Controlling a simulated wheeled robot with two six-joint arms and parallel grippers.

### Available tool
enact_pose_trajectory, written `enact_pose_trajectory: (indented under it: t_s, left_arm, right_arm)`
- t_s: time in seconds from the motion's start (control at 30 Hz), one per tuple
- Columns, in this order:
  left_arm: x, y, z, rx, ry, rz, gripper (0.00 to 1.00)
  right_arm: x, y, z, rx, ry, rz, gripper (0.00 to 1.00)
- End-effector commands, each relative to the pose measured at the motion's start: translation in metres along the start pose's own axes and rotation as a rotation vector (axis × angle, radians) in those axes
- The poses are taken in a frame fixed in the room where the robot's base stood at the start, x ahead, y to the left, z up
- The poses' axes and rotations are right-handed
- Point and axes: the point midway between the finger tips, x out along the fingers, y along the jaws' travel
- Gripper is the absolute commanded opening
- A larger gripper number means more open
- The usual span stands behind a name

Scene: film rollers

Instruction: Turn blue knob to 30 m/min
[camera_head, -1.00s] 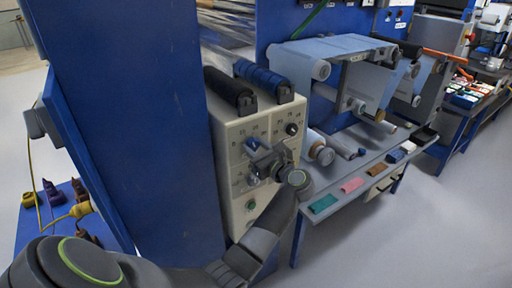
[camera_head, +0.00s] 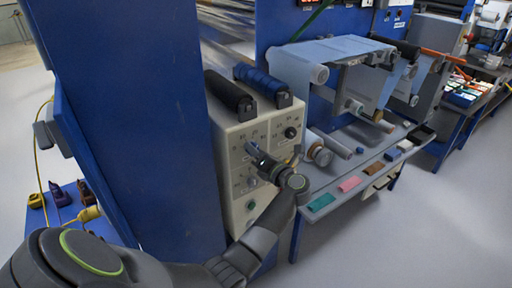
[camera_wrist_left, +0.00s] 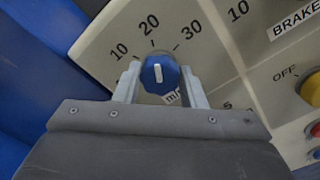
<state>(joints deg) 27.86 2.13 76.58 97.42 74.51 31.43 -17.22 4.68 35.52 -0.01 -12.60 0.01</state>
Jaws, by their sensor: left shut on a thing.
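The blue knob (camera_wrist_left: 160,73) shows in the left wrist view on a pale panel with a dial marked 10, 20 and 30. Its white pointer line points nearly straight up in that view, close to the 20 mark and left of the 30 mark. My left gripper (camera_wrist_left: 160,84) is shut on the knob, with one finger on each side of it. In the head view my left gripper (camera_head: 252,150) is at the front of the beige control box (camera_head: 238,190), and it hides the knob there. My right gripper is not in view.
A black roller (camera_head: 230,96) and a blue roller (camera_head: 262,82) lie atop the box. A blue post (camera_head: 140,120) stands left. A grey shelf (camera_head: 345,168) extends right.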

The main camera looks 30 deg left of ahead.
Motion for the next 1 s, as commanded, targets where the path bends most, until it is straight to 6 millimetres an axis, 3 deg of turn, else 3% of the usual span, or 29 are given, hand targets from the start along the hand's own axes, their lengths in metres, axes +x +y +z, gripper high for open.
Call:
enact_pose_trajectory:
  t_s: [0.6, 1.0]
  left_arm:
    - [0.000, 0.001, 0.003, 0.551, -0.003, 0.000, 0.14]
    - [0.000, -0.001, 0.002, 0.739, -0.004, 0.001, 0.14]
  right_arm:
    - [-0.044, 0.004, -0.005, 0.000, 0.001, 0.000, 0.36]
    - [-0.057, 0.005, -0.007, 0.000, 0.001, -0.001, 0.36]
